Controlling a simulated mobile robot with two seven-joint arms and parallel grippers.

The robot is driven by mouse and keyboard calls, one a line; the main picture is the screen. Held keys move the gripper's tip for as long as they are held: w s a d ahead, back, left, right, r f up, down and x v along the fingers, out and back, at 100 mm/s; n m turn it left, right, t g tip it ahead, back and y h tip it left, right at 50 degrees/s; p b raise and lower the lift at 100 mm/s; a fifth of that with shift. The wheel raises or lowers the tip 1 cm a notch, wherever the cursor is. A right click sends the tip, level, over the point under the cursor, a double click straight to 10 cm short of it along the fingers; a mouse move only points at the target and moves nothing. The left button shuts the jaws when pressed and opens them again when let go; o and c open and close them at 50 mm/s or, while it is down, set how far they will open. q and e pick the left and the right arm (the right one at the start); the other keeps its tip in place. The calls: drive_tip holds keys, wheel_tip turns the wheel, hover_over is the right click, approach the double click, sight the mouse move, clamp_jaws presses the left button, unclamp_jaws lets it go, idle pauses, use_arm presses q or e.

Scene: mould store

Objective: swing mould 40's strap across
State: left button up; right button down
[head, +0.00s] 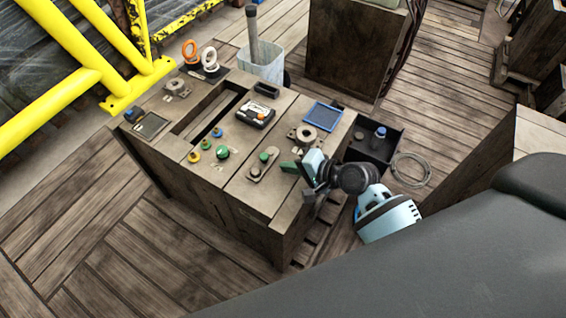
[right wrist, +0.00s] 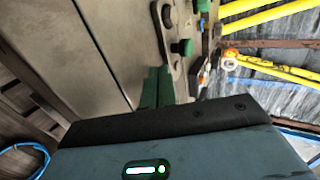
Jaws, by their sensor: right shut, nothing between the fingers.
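A wooden mould box (head: 225,195) stands on the plank floor. I read no number 40 on it. On its top, near the front, lies a short metal strap (head: 255,172) with a green knob (head: 264,157) at one end; this looks like the strap. The knob also shows in the right wrist view (right wrist: 182,47). My right gripper (head: 290,167) is shut and empty, its green fingertips just right of the strap over the box top, apart from it as far as I can tell. The fingers (right wrist: 152,88) also show in the right wrist view. My left gripper is not in view.
The top also bears a round metal flange (head: 302,136), a blue-rimmed tray (head: 323,115), a black-and-white device (head: 256,113), and several green and yellow knobs (head: 222,152). A dark open bin (head: 372,155) sits to the right. Yellow rails (head: 95,60) stand at the back left.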

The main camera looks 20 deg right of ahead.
drive_tip(key=shift+w+a, duration=0.65)
drive_tip(key=shift+w, duration=0.2)
drive_tip(key=shift+w, duration=0.1)
